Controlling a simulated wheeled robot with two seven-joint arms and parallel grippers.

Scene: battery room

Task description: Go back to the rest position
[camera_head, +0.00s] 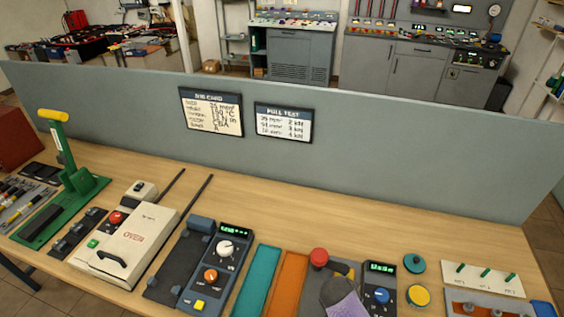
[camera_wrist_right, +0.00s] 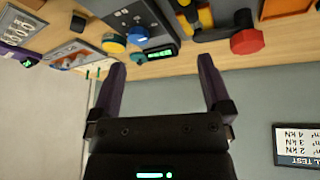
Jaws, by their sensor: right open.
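My right gripper (camera_wrist_right: 160,80) shows in the right wrist view with its two dark purple fingers spread apart. Nothing is between the fingers. They point toward the workbench (camera_head: 330,215) and its instruments, which appear upside down in that view. In the head view, a purple and grey shape (camera_head: 343,298) stands at the bottom edge beside a red knob (camera_head: 318,257); I cannot tell whether it is part of my right arm. My left gripper is in neither view.
The bench holds a green press (camera_head: 75,185), a white oven box (camera_head: 125,243), a knob panel (camera_head: 215,265), teal (camera_head: 258,280) and orange (camera_head: 287,283) mats and a meter (camera_head: 380,290). A grey partition (camera_head: 380,155) with two cards stands behind. The bench strip before it is mostly clear.

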